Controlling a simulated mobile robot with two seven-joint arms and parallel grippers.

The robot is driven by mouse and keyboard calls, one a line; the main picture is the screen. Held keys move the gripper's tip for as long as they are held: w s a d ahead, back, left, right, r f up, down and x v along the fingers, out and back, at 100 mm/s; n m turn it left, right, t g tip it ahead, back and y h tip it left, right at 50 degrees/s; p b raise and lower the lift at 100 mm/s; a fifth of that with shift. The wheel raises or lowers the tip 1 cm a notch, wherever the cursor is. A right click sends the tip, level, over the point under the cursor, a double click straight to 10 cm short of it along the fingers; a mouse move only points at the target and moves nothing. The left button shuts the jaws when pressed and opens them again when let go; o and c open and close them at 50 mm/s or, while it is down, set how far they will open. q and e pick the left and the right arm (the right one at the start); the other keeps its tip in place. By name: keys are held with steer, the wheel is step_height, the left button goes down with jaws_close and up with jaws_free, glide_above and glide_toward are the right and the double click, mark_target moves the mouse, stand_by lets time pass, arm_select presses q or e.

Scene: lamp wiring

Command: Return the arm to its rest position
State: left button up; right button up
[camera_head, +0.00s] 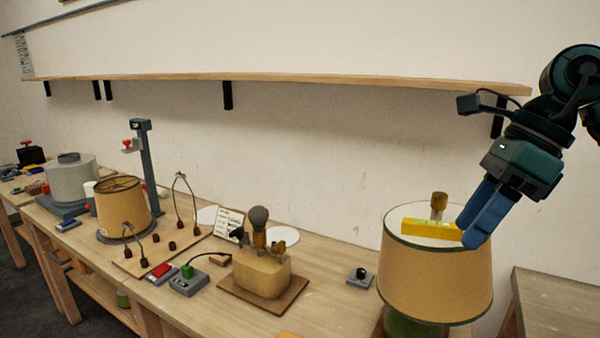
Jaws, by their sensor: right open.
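My right gripper (470,236) comes in from the upper right. Its blue fingers point down at the top of a large tan lampshade (436,278) with dark green trim, on a green lamp base (408,326). A yellow bar (432,231), like a small spirit level, lies across the shade's top. Its right end is beside or behind the fingertips; I cannot tell whether they touch. A brown knob (438,201) stands up behind the bar. The gripper is open, though the gap between its fingers is hard to see. My left gripper is out of view.
A wall shelf (270,78) runs behind, its right end close to my right arm. Another table (560,305) is at the right.

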steer(key=a+f+m+g+y, duration=0.2)
steer(key=a+f+m+y, duration=0.15)
steer(key=a+y, duration=0.5)
steer(key=a+f+m+g+y, duration=0.1)
steer(key=a+f+m+y, duration=0.4)
steer(key=a, duration=0.6)
steer(key=w+d+f+m+t+h, duration=0.1)
steer(key=d+f+m+t+h, duration=0.3)
steer(key=f+m+t, duration=0.8)
steer(key=w+d+f+m+t+h, duration=0.25)
steer(key=f+m+t+h, duration=0.45)
steer(key=m, duration=1)
steer(key=s+d+f+m+g+h, duration=0.2)
steer(key=s+f+m+g, duration=0.1)
steer(key=s+f, duration=0.5)
steer(key=s+d+f+m+g+h, duration=0.2)
steer(key=s+f+m, duration=0.3)
steer(key=f, duration=0.7)
steer(key=s+d+g, duration=0.1)
steer(key=s, duration=0.1)
steer(key=shift+s+f+h, duration=0.3)
steer(key=shift+s+h, duration=0.05)
steer(key=shift+s, duration=0.05)
steer(key=shift+m, duration=0.25)
